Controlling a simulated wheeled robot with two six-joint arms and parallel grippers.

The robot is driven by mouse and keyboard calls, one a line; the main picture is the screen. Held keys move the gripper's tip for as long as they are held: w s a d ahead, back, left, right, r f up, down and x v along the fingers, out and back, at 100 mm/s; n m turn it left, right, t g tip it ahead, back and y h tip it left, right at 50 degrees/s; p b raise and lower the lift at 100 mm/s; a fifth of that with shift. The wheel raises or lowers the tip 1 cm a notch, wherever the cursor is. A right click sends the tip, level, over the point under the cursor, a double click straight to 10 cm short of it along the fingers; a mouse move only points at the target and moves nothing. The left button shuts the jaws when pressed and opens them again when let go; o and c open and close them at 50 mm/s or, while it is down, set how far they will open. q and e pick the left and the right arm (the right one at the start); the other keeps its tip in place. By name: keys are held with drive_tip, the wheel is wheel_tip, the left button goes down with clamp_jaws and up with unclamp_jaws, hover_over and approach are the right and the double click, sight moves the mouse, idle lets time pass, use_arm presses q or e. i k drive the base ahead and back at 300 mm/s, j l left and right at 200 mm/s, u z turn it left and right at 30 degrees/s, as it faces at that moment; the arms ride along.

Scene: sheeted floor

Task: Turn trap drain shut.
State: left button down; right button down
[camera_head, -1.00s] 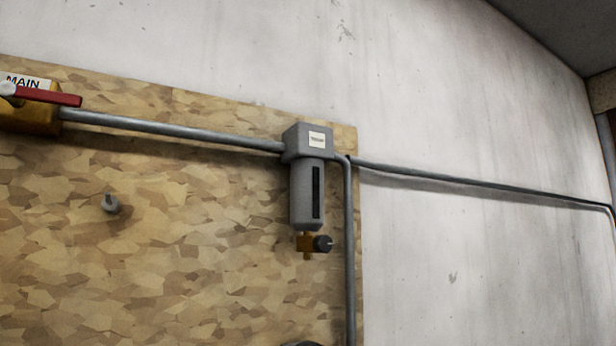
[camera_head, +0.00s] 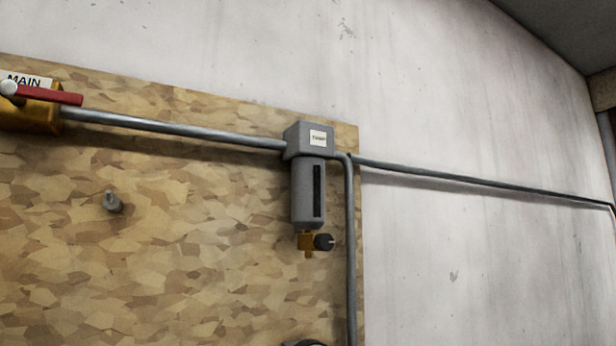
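The trap (camera_head: 307,192) is a grey body with a square head and a dark vertical slot, mounted on the wooden board. A small label (camera_head: 318,138) is on its head; its print is too small to read surely. Under the trap is a brass drain valve (camera_head: 306,244) with a dark round knob (camera_head: 324,242) on its right side. I cannot tell from the knob whether the drain is open or shut. Neither of my grippers is in view.
A brass main valve (camera_head: 30,117) with a red lever (camera_head: 52,97) and a MAIN label (camera_head: 26,81) is at the left. Grey pipe (camera_head: 175,127) runs from it to the trap. A peg (camera_head: 114,203) sticks out of the board (camera_head: 180,260). Bare wall (camera_head: 480,260) lies to the right.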

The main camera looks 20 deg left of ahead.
sight(323, 241)
drive_tip(key=u, duration=0.55)
drive_tip(key=i+l+u, duration=0.1)
drive_tip(key=u, duration=0.35)
drive_tip(key=l+u, duration=0.25)
drive_tip(key=u, duration=0.2)
drive_tip(key=i+l+u, duration=0.1)
drive_tip(key=l+u, duration=0.15)
drive_tip(key=u, duration=0.25)
drive_tip(key=l+u, duration=0.2)
drive_tip(key=u, duration=0.25)
